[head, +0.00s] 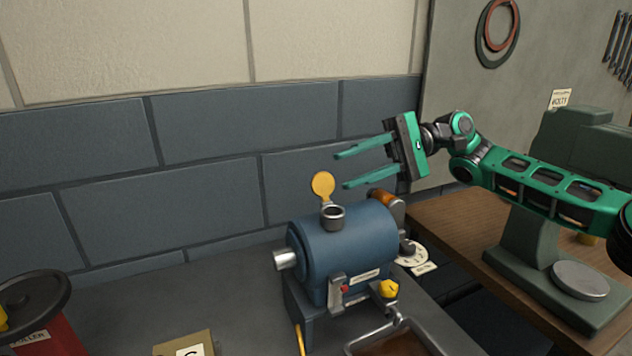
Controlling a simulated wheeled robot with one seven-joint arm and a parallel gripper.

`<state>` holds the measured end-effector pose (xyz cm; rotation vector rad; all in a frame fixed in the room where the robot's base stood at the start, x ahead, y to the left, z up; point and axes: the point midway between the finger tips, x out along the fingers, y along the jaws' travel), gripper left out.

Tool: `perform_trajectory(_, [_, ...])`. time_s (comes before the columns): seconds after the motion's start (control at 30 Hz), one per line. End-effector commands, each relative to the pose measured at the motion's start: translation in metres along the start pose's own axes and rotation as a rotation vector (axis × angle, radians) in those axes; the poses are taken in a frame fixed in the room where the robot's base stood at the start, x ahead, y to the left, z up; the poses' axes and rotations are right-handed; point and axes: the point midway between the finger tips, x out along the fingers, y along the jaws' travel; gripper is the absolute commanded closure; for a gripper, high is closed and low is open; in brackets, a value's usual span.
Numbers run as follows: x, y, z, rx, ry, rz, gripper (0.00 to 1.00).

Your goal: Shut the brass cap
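The brass cap (322,185) is a round yellow disc. It stands raised on its hinge behind a short dark round opening (333,214) on top of the blue cylindrical casing (345,246). The opening is uncovered. My gripper (342,171) is in the air above the casing, its two green fingers pointing left. The fingers are spread apart with nothing between them. In the picture the fingertips are just up and right of the cap, apart from it; the exact depth gap is unclear.
An orange-brown handle (384,197) and a dial (411,254) are at the casing's right. A yellow knob (388,288) is at its front, above a metal-rimmed tray (397,333). A red container (50,335) stands front left. A green machine (560,220) stands right.

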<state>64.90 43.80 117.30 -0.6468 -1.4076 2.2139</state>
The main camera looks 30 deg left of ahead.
Motion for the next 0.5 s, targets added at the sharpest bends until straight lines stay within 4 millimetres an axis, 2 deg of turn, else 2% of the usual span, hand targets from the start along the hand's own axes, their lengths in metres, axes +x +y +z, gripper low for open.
perform_trajectory(0.1, [0.022,0.0,0.002,0.0,0.001,0.005,0.66])
perform_trajectory(0.3, [0.054,0.0,0.001,0.0,0.002,0.004,0.66])
perform_trajectory(0.5, [0.072,0.0,0.001,-0.001,0.003,0.002,0.66])
